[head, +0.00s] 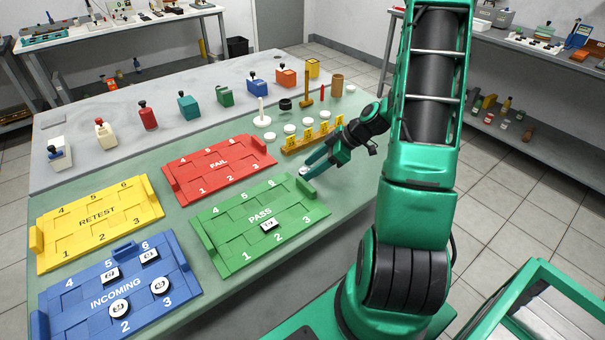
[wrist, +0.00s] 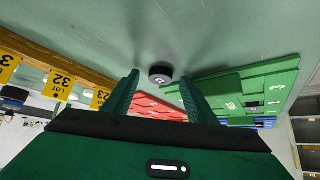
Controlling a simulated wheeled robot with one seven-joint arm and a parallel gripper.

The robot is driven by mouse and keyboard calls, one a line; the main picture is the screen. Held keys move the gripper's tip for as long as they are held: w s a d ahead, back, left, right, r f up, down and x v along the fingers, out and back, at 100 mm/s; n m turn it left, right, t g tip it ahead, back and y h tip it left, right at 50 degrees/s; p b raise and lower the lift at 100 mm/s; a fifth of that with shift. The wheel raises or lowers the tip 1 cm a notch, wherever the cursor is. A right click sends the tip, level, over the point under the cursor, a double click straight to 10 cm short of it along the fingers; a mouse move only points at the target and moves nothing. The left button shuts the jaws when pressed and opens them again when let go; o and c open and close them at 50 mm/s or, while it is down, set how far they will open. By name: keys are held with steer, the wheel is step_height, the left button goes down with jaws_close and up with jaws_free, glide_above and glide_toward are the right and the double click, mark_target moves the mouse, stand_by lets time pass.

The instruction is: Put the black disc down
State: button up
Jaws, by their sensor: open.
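A small black disc (wrist: 160,74) with a white mark on it is in the wrist view, on the green table surface just beyond and between my fingertips. My gripper (wrist: 160,82) is open, with one finger on each side of the disc; a gap shows beside it. In the head view, my gripper (head: 312,167) is low over the table, right of the green PASS tray (head: 318,212). A small pale-topped piece (head: 303,170) shows at the fingertips there, partly hidden by them.
The yellow-tagged LOT rack (head: 298,148) stands just behind my gripper. The red FAIL tray (head: 262,152), yellow RETEST tray (head: 45,262) and blue INCOMING tray (head: 182,262) lie to the left. The PASS tray holds one piece; INCOMING holds several. Stamps and posts line the back.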

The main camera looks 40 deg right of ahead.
steer(key=shift+a+f, duration=0.1)
steer(key=c, duration=1.3)
steer(key=shift+o, duration=0.2)
steer(key=shift+w+r, duration=0.1)
steer(key=shift+r, duration=0.65)
step_height(320, 180, up, 2)
steer(key=shift+r, duration=0.25)
steer(key=s+a+r, duration=0.3)
steer(key=a+r, duration=0.4)
steer(key=a, duration=0.4)
steer(key=shift+s, duration=0.2)
